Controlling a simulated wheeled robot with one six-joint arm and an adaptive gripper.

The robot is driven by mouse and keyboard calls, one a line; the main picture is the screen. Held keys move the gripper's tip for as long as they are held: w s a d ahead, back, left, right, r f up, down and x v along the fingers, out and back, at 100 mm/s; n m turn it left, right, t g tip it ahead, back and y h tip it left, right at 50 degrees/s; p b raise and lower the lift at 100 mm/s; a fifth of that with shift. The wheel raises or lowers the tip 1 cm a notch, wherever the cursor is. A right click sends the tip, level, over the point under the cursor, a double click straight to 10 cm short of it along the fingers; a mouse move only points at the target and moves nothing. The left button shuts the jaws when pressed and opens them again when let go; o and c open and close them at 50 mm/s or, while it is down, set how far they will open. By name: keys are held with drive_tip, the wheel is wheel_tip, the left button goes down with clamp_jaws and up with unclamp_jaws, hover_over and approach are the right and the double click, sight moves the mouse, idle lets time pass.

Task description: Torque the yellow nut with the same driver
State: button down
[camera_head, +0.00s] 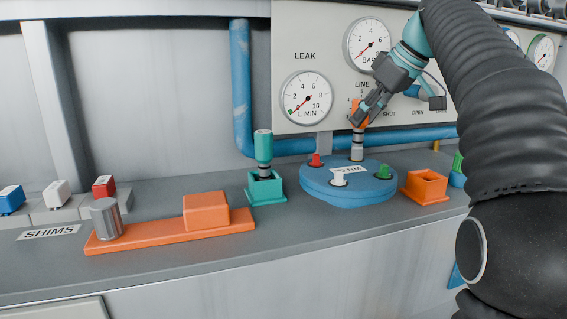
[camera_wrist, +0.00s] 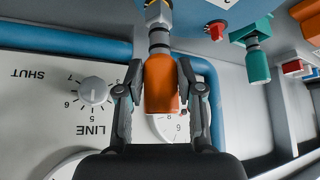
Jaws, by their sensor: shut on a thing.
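My gripper (camera_head: 361,112) is shut on the orange driver (camera_head: 359,117), which stands upright with its grey shaft pointing down at the far side of the blue round flange (camera_head: 318,190). The driver also shows between the fingers in the wrist view (camera_wrist: 161,85). A bit of yellow, seemingly the yellow nut (camera_wrist: 153,3), shows at the shaft's end at the wrist view's top edge. In the head view the nut is hidden by the driver's end, and I cannot tell how fully they are seated. A red nut (camera_head: 316,161), white nut (camera_head: 338,179) and green nut (camera_head: 384,172) stand around the flange.
A teal driver (camera_head: 263,147) stands in its teal holder (camera_head: 267,190) left of the flange. An empty orange holder (camera_head: 427,186) is to the right. The gauge panel (camera_head: 310,50) and blue pipe (camera_head: 241,90) rise close behind. An orange fixture (camera_head: 170,231) lies at the left front.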

drive_tip(key=shift+m+t+h, duration=0.4)
drive_tip(key=shift+m, duration=0.5)
drive_tip(key=c, duration=0.7)
unclamp_jaws()
